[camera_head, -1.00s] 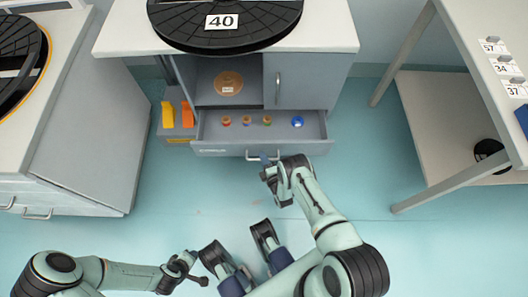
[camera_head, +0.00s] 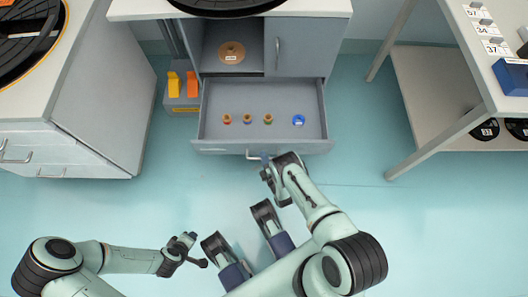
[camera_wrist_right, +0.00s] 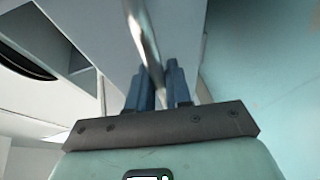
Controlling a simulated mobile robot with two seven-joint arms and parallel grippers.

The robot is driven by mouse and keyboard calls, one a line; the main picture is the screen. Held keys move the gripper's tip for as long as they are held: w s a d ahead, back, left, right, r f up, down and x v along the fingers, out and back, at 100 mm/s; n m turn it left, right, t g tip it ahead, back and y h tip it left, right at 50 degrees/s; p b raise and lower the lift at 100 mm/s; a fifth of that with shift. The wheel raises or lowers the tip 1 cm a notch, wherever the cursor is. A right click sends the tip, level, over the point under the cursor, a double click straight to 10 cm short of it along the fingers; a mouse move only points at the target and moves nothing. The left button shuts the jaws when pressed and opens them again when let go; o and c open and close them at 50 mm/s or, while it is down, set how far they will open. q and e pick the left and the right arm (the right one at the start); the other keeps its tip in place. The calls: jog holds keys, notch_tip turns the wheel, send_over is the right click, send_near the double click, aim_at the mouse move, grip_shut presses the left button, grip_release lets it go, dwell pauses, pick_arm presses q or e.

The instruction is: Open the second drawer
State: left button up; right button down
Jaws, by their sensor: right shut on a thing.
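The grey drawer (camera_head: 270,97) under the white-topped cabinet is pulled well out. Inside it several small coloured spools (camera_head: 247,119) stand in a row, with a blue round item (camera_head: 298,120) at the right. My right gripper (camera_head: 265,164) is shut on the drawer's metal handle (camera_head: 253,155) at the front. In the right wrist view the blue fingers (camera_wrist_right: 160,88) are closed around the bar handle (camera_wrist_right: 143,40). My left gripper (camera_head: 193,250) is at the lower left, away from the cabinet, and its jaws are too small to judge.
Above the drawer are an open shelf with a brown disc (camera_head: 231,53) and a closed door (camera_head: 292,47). An orange-and-yellow item holder (camera_head: 182,102) stands left of the drawer. Cabinets (camera_head: 70,140) flank the left, a table (camera_head: 440,90) the right. The floor in front is clear.

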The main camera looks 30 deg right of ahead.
pick_arm(q)
jog(key=shift+s, duration=0.2)
pick_arm(e)
jog(key=shift+s+a, duration=0.1)
jog(key=shift+s, duration=0.1)
jog(key=c, duration=1.1)
grip_release()
pick_arm(q)
jog(key=s+d+r+g+h+p, duration=0.1)
jog(key=s+d+r+p, duration=0.1)
jog(key=s+r+p, duration=0.1)
jog(key=s+r, duration=0.1)
jog(key=s, duration=0.1)
jog(key=shift+s+d+m+g+p, duration=0.3)
jog(key=shift+s+d+g+p, duration=0.05)
jog(key=shift+d+g, duration=0.05)
pick_arm(e)
jog(key=v, duration=1.3)
jog(key=shift+s+r, duration=0.15)
jog(key=shift+s, duration=0.05)
